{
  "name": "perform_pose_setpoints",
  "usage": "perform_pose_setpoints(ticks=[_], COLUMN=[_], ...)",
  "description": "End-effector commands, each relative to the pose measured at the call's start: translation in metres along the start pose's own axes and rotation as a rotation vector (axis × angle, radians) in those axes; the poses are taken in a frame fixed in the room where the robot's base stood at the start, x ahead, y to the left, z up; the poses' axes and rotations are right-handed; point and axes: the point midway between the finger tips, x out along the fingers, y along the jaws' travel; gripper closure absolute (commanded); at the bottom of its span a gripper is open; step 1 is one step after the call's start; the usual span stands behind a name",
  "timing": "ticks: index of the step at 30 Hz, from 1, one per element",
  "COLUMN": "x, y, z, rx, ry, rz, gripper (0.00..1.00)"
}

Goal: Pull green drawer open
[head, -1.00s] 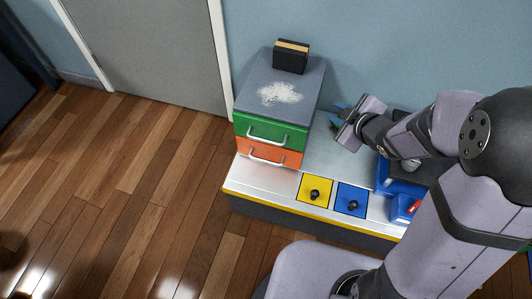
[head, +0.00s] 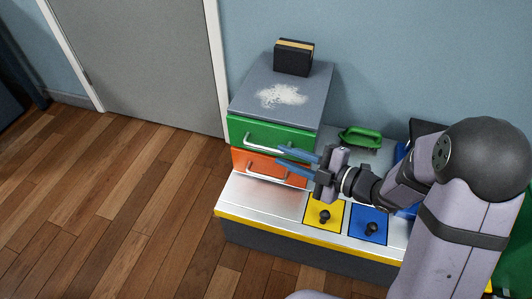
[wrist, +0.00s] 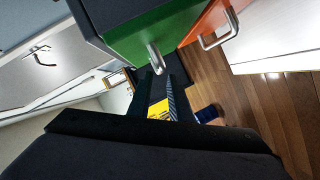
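The green drawer (head: 300,139) is the upper one in the grey-topped cabinet (head: 312,88), and its front looks flush, so it appears shut. Its silver bar handle (head: 262,145) is partly hidden by my fingers at the right end. My gripper (head: 279,156) is in front of the drawers, with its two blue fingers apart, pointing left at the handle. In the wrist view the green drawer (wrist: 165,38) is at top centre, and its handle (wrist: 155,60) shows end-on close to the fingertips. I cannot tell whether the handle lies between the fingers.
The orange drawer (head: 245,160) with its own handle is just below. A black-and-tan block (head: 293,60) and white powder (head: 281,96) are on the cabinet top. A green-handled object (head: 360,138), a yellow panel (head: 325,200) and a blue panel (head: 368,223) with knobs are to the right.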

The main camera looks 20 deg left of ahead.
Motion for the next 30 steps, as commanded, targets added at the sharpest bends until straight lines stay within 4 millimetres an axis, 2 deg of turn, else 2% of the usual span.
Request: perform_pose_setpoints(ticks=[8,21,30], x=[0.008,0.060,0.073], y=[-0.001,-0.002,0.000], z=[0.001,0.002,0.001], rx=[-0.004,-0.002,-0.001], ry=[-0.001,-0.001,-0.004], rz=[0.001,0.001,0.003], gripper=[0.81,0.81,0.81])
